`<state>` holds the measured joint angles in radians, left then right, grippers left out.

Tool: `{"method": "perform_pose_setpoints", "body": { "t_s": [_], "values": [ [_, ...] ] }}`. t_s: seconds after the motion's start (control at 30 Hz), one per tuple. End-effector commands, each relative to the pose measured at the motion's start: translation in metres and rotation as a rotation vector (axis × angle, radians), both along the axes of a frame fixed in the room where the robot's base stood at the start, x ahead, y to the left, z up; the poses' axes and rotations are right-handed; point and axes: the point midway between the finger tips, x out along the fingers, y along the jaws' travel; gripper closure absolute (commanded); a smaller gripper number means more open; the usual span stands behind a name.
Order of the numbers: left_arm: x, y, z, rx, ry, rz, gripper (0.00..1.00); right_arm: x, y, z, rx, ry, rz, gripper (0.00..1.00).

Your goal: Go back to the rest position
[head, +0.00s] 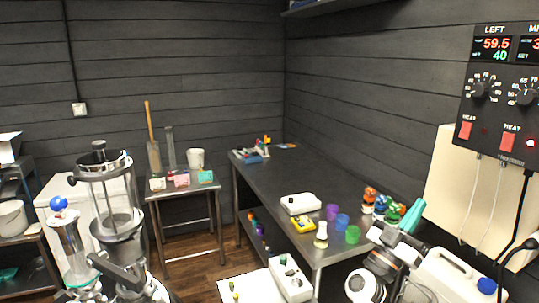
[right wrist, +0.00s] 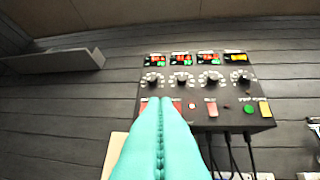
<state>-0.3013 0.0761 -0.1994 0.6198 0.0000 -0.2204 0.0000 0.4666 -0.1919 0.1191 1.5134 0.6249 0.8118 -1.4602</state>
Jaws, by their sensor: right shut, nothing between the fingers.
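My right gripper (head: 416,212) is at the right of the head view, above the right side of the dark bench (head: 285,172). Its teal fingers are shut with nothing between them, and they point up toward the wall. In the right wrist view the shut fingers (right wrist: 161,104) overlap the lower left of the control box (right wrist: 205,88). I cannot tell whether they touch it. My left gripper cannot be made out in the head view.
The control panel (head: 502,93) with red switches hangs on the right wall. Colored bottles (head: 369,200), cups (head: 342,221) and a white device (head: 300,204) stand on the bench. A small table (head: 181,190) and a glass-and-steel apparatus (head: 107,190) stand at left.

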Motion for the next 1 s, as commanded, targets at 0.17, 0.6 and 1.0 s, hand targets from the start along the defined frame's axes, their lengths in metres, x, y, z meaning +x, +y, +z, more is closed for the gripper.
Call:
{"method": "perform_pose_setpoints", "body": {
  "t_s": [0.17, 0.6, 1.0],
  "values": [
    [0.003, -0.002, 0.000, -0.003, -0.005, -0.002, 1.00, 0.004, 0.012, -0.012, -0.048, 0.058, 0.131, 1.00],
    [0.003, 0.003, 0.000, 0.004, -0.005, -0.004, 1.00, -0.009, 0.082, -0.113, -0.083, 0.516, 0.708, 1.00],
    [0.001, 0.004, 0.000, 0.005, -0.001, -0.002, 1.00, -0.168, 0.125, -0.292, 0.402, 1.401, 0.982, 1.00]
  ]
}}
